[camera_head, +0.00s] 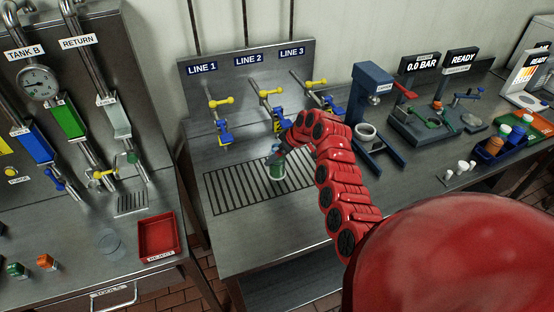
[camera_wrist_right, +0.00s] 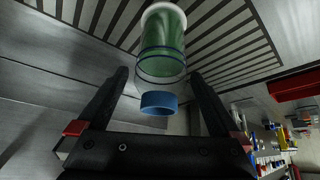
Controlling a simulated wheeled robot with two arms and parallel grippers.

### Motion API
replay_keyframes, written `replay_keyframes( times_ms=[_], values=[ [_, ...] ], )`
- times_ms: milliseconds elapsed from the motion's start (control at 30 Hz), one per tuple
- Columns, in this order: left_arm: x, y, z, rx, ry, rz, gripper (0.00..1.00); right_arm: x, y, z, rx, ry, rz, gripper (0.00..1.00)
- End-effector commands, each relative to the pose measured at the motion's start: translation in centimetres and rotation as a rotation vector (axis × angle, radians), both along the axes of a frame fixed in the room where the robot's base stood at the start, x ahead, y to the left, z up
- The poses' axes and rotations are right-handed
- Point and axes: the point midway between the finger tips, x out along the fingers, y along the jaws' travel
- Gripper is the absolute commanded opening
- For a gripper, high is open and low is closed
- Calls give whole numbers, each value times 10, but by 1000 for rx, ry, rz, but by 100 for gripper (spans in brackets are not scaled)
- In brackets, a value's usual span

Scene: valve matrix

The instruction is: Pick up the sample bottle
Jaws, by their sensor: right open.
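The sample bottle (camera_head: 277,169) holds green liquid and stands on the slatted drain grate below the line taps in the head view. In the right wrist view the bottle (camera_wrist_right: 163,35) is clear with green contents, and a blue ring or cap (camera_wrist_right: 158,101) shows nearer the camera. My right gripper (camera_head: 273,149) is at the bottle's upper part, partly hidden by its own arm. In the wrist view the right gripper (camera_wrist_right: 158,76) is open, its fingers spread to either side of the blue ring, with gaps visible. My left gripper is not in view.
The slatted grate (camera_head: 226,190) lies in the steel bench. Several yellow-handled taps line the back panel (camera_head: 222,77). A blue press stand (camera_head: 371,90) stands right of my arm. A red reject tray (camera_head: 158,238) sits on the left bench.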

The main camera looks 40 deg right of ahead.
Motion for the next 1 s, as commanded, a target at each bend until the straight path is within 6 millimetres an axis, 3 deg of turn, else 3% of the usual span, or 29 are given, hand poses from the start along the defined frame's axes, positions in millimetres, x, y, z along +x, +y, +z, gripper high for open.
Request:
replay_keyframes(
  times_ms=[333, 867, 1000],
  values=[
    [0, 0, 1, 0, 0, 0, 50, 1, 1, -4, 1, -1, -1, 98],
    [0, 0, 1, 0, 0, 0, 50, 1, 1, -4, 1, 0, 0, 3],
    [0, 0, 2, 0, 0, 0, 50, 1, 1, -3, 2, 0, 0, 0]
  ],
)
